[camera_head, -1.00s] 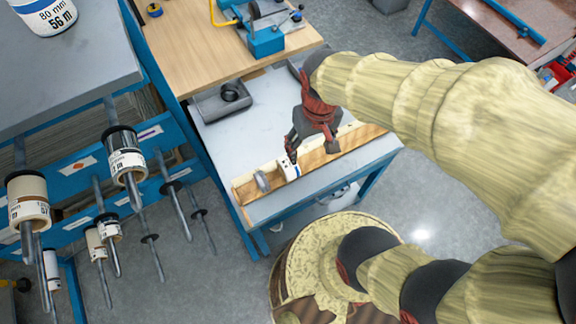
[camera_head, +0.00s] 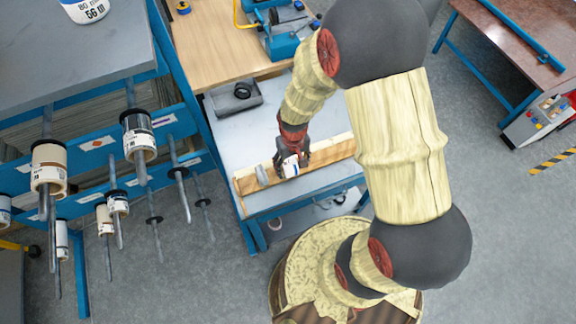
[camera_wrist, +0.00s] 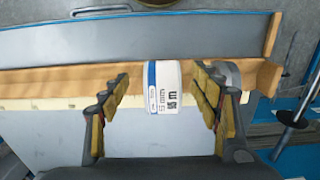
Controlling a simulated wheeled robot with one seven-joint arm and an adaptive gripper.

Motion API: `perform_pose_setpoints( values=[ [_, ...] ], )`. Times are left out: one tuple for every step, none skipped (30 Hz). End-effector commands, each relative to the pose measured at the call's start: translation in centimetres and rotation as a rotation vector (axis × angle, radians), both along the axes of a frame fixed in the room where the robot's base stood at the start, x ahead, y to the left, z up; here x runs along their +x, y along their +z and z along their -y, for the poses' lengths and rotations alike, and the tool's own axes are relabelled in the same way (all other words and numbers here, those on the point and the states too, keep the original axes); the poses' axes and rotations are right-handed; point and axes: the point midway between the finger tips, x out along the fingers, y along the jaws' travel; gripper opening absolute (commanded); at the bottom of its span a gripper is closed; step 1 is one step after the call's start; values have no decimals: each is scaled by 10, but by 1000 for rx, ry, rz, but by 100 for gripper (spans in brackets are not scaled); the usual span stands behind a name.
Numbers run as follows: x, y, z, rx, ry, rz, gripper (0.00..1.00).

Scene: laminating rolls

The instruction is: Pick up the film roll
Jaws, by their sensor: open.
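The film roll (camera_wrist: 163,88) is a short white cylinder with a blue band and black print reading "5 mm". It lies in a wooden trough (camera_wrist: 62,80) on the grey-topped table. In the head view the roll (camera_head: 290,166) sits near the left part of the trough (camera_head: 330,152). My gripper (camera_wrist: 160,98) is open in the wrist view, one finger on each side of the roll with gaps on both sides. In the head view my gripper (camera_head: 293,152) is right over the roll and partly hides it.
A grey disc-shaped piece (camera_head: 261,175) sits in the trough close to the roll, just beyond one finger. A dark grey holder (camera_head: 234,98) stands farther back on the table. A blue rack (camera_head: 95,145) with several rolls on rods stands at the left.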

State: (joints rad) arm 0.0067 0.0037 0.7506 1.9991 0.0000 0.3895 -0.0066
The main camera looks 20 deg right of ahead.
Motion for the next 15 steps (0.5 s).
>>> perform_pose_setpoints(
  values=[
    [0, -4, -1, 0, 0, 0, 63],
    [0, -7, -1, 0, 0, 0, 63],
    [1, -12, -1, 0, 0, 0, 63],
    [1, -16, -2, 0, 0, 0, 63],
    [1, -21, -2, 0, 0, -1, 63],
    [1, -28, -3, 0, 0, -2, 63],
    [1, -32, -3, 0, 0, -2, 63],
    [1, -37, -3, 0, 0, -2, 63],
    [1, -42, -3, 0, 0, -2, 63],
    [1, -44, -3, 0, 0, -1, 63],
    [1, -46, -3, 0, 0, 0, 63],
    [2, -48, -3, 0, 0, 2, 63],
    [2, -48, -3, 0, 0, 2, 63],
    [2, -48, -3, 0, 0, 3, 63],
    [2, -48, -3, 0, 0, 3, 63]
  ],
)
